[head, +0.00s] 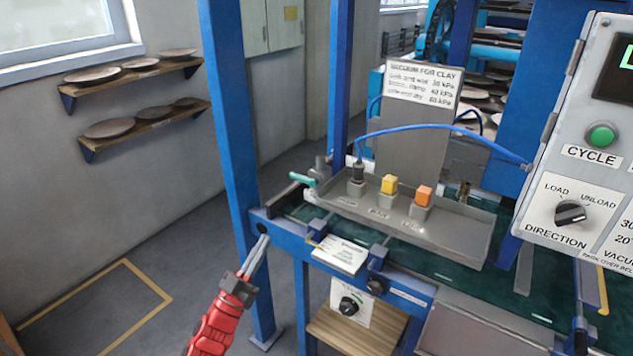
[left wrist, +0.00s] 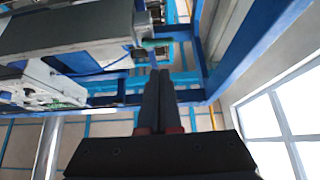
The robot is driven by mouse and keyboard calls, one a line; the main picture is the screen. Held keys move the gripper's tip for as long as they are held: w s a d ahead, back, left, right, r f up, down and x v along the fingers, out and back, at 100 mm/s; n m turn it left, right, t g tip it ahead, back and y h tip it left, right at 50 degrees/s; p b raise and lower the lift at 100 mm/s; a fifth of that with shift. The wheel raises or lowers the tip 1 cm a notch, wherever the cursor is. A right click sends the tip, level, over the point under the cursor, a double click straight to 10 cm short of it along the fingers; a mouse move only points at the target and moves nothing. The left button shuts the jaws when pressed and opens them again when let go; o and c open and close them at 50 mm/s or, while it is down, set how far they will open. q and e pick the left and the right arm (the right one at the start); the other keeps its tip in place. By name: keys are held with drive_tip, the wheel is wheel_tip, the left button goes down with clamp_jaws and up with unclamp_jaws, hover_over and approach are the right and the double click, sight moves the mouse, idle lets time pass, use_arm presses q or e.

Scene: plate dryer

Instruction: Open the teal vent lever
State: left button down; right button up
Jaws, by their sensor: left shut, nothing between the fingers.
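The teal vent lever (head: 302,179) sticks out to the left from a grey fitting at the left end of the grey tray, above the blue frame rail. It also shows in the left wrist view (left wrist: 154,43), just beyond the fingertips. My left gripper (head: 264,239) comes up from the bottom on a red arm, with its fingers together and nothing between them. In the head view its tips lie below and left of the lever, in front of the blue frame, apart from the lever. Its long dark fingers (left wrist: 160,74) fill the middle of the left wrist view. My right gripper is not in view.
The blue post (head: 232,150) stands close to my left gripper. A control panel (head: 580,150) stands at right. The floor at left is free.

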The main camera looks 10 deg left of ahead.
use_arm(q)
drive_tip(key=w, duration=0.1)
drive_tip(key=p, duration=0.2)
approach(297, 179)
drive_tip(key=x, duration=0.6)
drive_tip(key=shift+w+d, duration=0.2)
drive_tip(key=shift+w, duration=0.15)
drive_tip(key=shift+a+r+m+g+h, duration=0.15)
drive_tip(key=shift+m+g+h, duration=0.35)
drive_tip(key=shift+m, duration=0.2)
drive_tip(key=shift+r+m+h, duration=0.15)
drive_tip(key=shift+m+h, duration=0.25)
drive_tip(key=shift+m, duration=0.1)
wheel_tip(297, 179, up, 6)
drive_tip(key=d+m+g+h, duration=0.2)
drive_tip(key=m+g+h, duration=0.2)
drive_tip(key=m+g, duration=0.8)
drive_tip(key=m, duration=1)
drive_tip(key=shift+s, duration=0.35)
